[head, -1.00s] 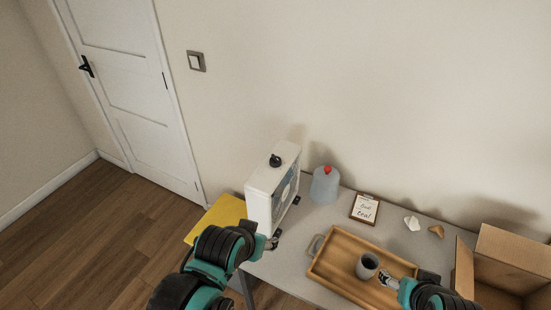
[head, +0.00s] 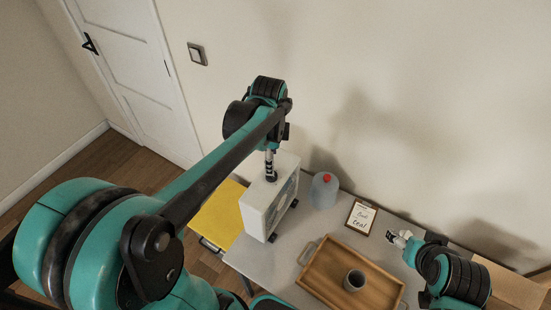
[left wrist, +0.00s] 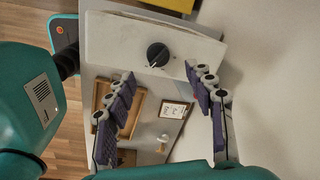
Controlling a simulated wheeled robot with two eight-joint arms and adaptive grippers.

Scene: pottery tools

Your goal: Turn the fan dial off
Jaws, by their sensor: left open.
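The white box fan (head: 268,200) stands upright on the grey table's left end, with a black round dial (left wrist: 158,54) on its top face. A thin light mark shows on the dial's edge. My left gripper (left wrist: 160,76) is open and points down over the fan top, its purple-padded fingers to either side of the dial in the left wrist view. The dial lies between and slightly beyond the fingertips there; I see no contact. In the head view, the left gripper (head: 270,162) largely covers the dial. My right gripper (head: 399,238) hovers over the table's right part; its jaw opening is unclear.
A wooden tray (head: 318,272) with a dark cup (head: 354,281) is right of the fan. A cardboard box (head: 505,285) is partly hidden at right. A yellow object (head: 222,217) is left.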

